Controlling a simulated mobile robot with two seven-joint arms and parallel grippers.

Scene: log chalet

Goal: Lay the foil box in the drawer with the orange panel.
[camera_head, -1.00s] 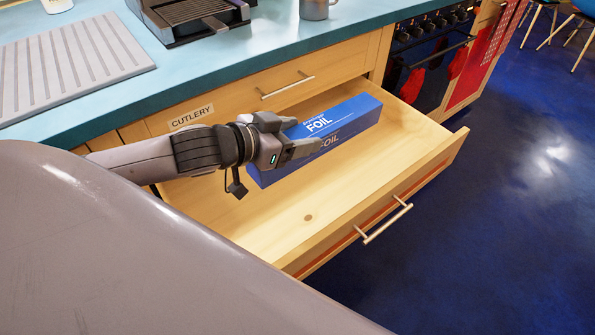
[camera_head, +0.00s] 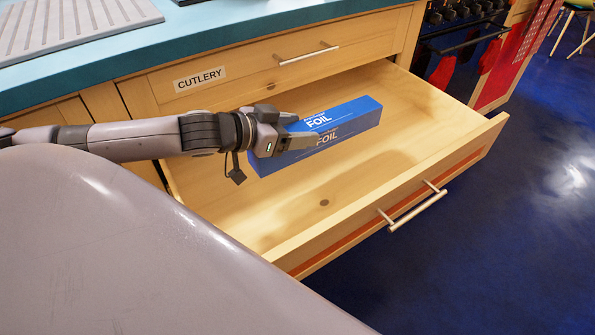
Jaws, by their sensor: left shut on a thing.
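The blue foil box (camera_head: 352,118), lettered FOIL, is in the camera_head view, over the inside of the open drawer (camera_head: 290,213). The drawer has an orange panel (camera_head: 340,244) on its front, seen edge-on under the wooden rim, and a metal bar handle. My left gripper (camera_head: 303,134) reaches in from the left and is shut on the foil box near its left end. The box lies lengthwise, pointing to the back right. I cannot tell whether its underside touches the drawer floor. My right gripper is not in view.
A shut drawer labelled CUTLERY (camera_head: 200,79) sits above, under the blue-green worktop (camera_head: 180,45). A grooved draining board (camera_head: 75,22) lies on the worktop. An oven (camera_head: 455,45) stands at the right, and dark blue floor (camera_head: 480,240) is clear in front.

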